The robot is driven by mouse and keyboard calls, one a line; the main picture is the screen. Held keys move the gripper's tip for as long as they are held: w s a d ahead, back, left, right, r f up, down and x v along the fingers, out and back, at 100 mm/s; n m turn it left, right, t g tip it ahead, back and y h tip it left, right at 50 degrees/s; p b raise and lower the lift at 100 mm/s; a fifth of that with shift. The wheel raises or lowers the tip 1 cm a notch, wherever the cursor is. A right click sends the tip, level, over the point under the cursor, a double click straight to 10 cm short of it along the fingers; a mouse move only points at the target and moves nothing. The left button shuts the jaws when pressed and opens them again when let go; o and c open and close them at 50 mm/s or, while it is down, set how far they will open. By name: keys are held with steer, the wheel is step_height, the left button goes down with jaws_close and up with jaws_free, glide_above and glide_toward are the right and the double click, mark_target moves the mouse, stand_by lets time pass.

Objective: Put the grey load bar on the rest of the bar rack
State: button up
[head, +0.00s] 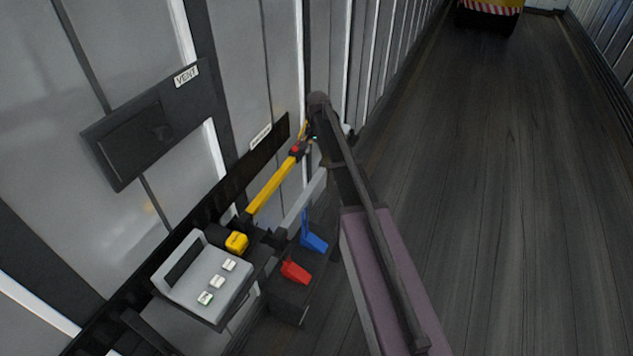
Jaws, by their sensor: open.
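A grey bar (303,201), which looks like the grey load bar, slants beside the left wall, its upper end close to my arm. A yellow bar (270,188) with a red part near its upper end runs roughly parallel to its left. A dark support with a blue piece (313,239) and a red piece (295,271) sits below the grey bar; I cannot tell which part is the rest of the bar rack. My gripper (322,152) is small, dark and partly hidden by my arm, near the bars' upper ends. It is open; I see nothing held.
A dark VENT panel (150,128) and a dark rail (208,213) are on the wall. The floor (490,200) at right is clear up to a yellow object (490,8) with striped edging.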

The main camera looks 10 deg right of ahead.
mark_target(317, 177)
steer(key=shift+f+b, duration=3.75)
steer(key=shift+f, duration=0.2)
steer(key=shift+s+a+f+b, duration=0.1)
steer(key=shift+f+b, duration=2.5)
jaws_close()
